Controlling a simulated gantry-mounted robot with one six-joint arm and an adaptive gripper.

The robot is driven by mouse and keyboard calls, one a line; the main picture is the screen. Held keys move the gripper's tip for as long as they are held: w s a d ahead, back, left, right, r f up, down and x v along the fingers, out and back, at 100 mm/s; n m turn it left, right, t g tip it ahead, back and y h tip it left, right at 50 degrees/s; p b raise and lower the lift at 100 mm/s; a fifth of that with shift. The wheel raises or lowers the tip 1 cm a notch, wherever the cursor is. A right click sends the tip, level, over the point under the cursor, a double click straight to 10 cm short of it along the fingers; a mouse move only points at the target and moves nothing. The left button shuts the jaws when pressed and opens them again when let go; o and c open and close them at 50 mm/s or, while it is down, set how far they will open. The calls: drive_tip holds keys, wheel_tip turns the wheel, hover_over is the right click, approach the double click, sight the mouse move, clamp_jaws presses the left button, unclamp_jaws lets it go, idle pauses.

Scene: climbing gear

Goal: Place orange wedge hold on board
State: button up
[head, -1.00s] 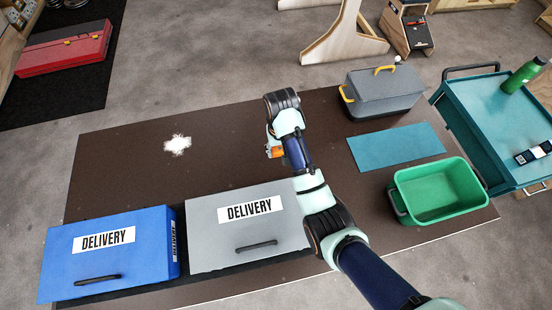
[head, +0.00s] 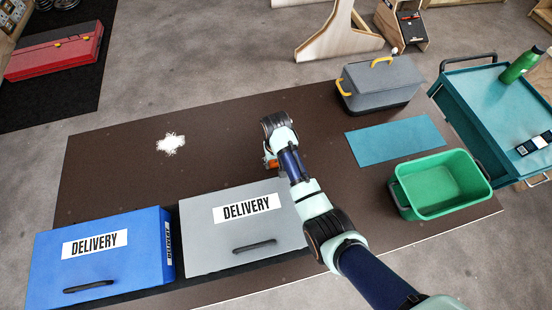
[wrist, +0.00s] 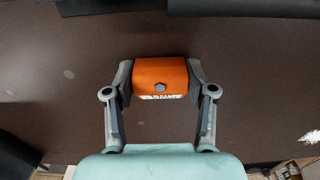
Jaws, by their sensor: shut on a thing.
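My gripper (wrist: 160,85) is shut on the orange wedge hold (wrist: 160,70), with one finger against each side of it in the wrist view. The hold has a dark bolt hole in its middle and a pale printed strip on its near edge. In the head view only a bit of the orange hold (head: 270,163) shows beside my wrist; my arm hides the rest. My gripper is over the dark brown tabletop (head: 110,175), behind the grey delivery box. I cannot tell whether the hold touches the surface. No board can be made out for certain.
A blue delivery box (head: 100,255) and a grey delivery box (head: 240,225) stand at the front left. A green bin (head: 440,185), a teal mat (head: 395,140) and a grey case (head: 380,85) are at the right. White powder (head: 170,143) lies on the clear left part.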

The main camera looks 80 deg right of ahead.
drive_tip(key=shift+f, duration=0.2)
drive_tip(key=o, duration=1.2)
drive_tip(key=shift+c, duration=0.2)
drive_tip(key=shift+r, duration=0.15)
wheel_tip(320, 180, up, 12)
drive_tip(key=p, duration=0.3)
